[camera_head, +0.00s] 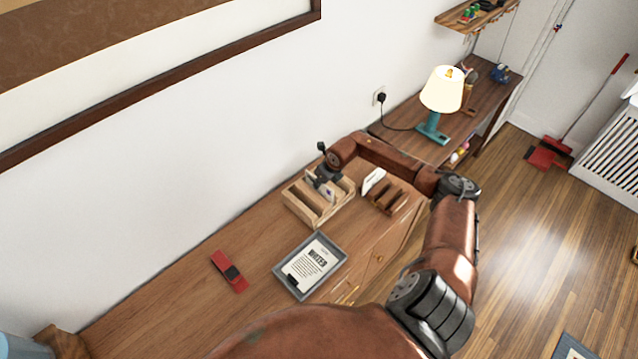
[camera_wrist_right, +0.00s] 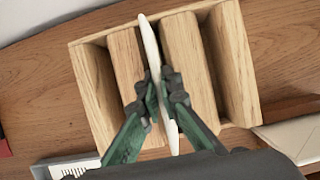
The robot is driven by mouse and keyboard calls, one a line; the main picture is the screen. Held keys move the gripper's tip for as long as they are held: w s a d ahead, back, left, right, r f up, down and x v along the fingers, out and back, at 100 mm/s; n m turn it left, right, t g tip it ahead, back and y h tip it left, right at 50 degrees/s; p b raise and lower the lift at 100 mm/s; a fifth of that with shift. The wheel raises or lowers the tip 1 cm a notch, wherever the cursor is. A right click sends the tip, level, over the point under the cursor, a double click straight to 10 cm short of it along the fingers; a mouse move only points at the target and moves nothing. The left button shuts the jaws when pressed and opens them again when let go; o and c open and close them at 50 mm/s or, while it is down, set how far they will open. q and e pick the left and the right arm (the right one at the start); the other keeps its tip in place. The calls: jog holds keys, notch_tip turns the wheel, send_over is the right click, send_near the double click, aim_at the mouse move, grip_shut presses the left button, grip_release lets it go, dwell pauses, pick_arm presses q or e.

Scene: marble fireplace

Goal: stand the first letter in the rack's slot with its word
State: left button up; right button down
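The light wooden rack (camera_head: 292,208) stands on the wooden cabinet top, with several upright dividers. It fills the right wrist view (camera_wrist_right: 237,65). My right gripper (camera_head: 326,184) is over the rack. In the right wrist view its green-sided fingers (camera_wrist_right: 158,92) are shut on a thin white letter (camera_wrist_right: 151,45), seen edge-on. The letter lines up with the gap between two middle dividers, slightly tilted. I cannot tell how deep it sits. The slot words are not readable. My left gripper is not in view.
A darker wooden holder (camera_head: 388,197) with a white envelope (camera_head: 373,180) stands right of the rack. A grey tray (camera_head: 281,277) holding a printed sheet (camera_head: 312,262) lies in front. A red object (camera_head: 229,271) lies to the left. A lamp (camera_head: 441,90) stands on the far table.

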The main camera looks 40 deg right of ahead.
jog(key=c, duration=2.1)
grip_release()
jog(key=shift+r+p, duration=2.4)
jog(key=shift+r, duration=2.15)
jog(key=shift+f, duration=0.1)
